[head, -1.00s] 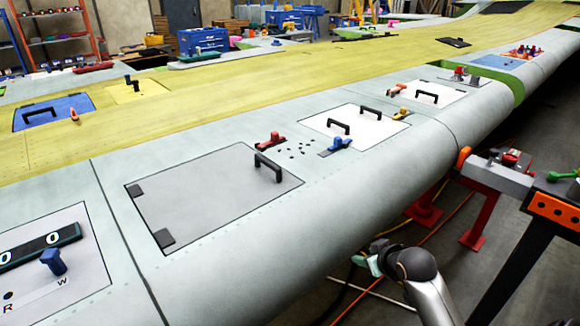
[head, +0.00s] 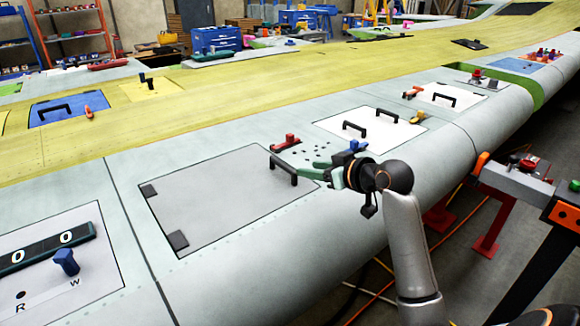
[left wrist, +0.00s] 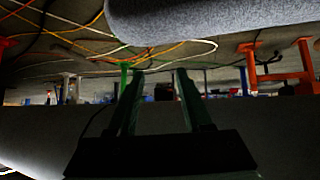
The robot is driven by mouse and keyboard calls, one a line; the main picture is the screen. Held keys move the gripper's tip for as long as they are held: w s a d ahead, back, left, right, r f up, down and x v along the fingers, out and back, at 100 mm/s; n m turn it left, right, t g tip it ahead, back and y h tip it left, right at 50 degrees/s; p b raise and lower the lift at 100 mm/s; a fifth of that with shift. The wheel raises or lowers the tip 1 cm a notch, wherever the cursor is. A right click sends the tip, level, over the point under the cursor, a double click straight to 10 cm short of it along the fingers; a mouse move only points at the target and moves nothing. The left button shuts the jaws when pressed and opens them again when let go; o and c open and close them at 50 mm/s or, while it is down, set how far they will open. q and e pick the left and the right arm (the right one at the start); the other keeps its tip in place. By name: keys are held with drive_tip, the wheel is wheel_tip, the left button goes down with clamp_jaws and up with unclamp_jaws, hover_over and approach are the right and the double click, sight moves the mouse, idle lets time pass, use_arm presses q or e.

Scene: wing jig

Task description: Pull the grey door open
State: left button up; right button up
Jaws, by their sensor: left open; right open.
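The grey door (head: 215,205) is a flat panel in the pale wing skin, lying shut, with two dark hinges on its left side. Its black bar handle (head: 283,169) stands near its right edge. My right gripper (head: 308,172) has green fingers and is open. It points left at the handle, very close to it; I cannot tell whether the fingers touch or straddle the bar. My left gripper (left wrist: 155,75) shows only in the left wrist view, open and empty, with two dark green fingers, well away from the door.
A red clamp (head: 286,143) and a blue clamp (head: 353,148) sit on the skin beyond the handle. A white panel (head: 372,130) with two black handles lies farther right. A counter panel (head: 55,262) is at lower left. A grey vise-like fixture (head: 514,183) stands at right.

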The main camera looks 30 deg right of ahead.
sight(287, 166)
drive_tip(key=x, duration=0.8)
drive_tip(key=shift+w+f, duration=0.2)
drive_tip(key=shift+w, duration=0.15)
clamp_jaws()
idle(1.0)
